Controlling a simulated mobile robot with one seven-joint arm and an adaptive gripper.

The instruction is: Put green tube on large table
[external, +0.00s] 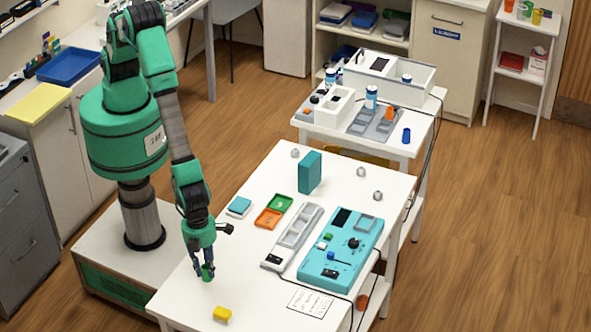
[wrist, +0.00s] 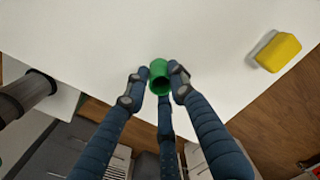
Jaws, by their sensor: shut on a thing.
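The green tube (external: 207,272) is a short hollow cylinder. It is between the fingers of my gripper (external: 203,268), at the near left part of the large white table (external: 245,265). In the wrist view, the gripper (wrist: 159,85) is shut on the tube (wrist: 159,76), and the tube's open end shows. The white tabletop (wrist: 120,35) is behind it. I cannot tell whether the tube touches the tabletop or hangs just above it. The fingers hide part of its sides.
A yellow block (external: 222,314) lies near the table's front edge, and shows in the wrist view (wrist: 278,52). A teal panel (external: 340,248), grey tray (external: 292,237), orange tray (external: 268,218) and upright teal box (external: 310,172) stand farther back. Tabletop around the gripper is bare.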

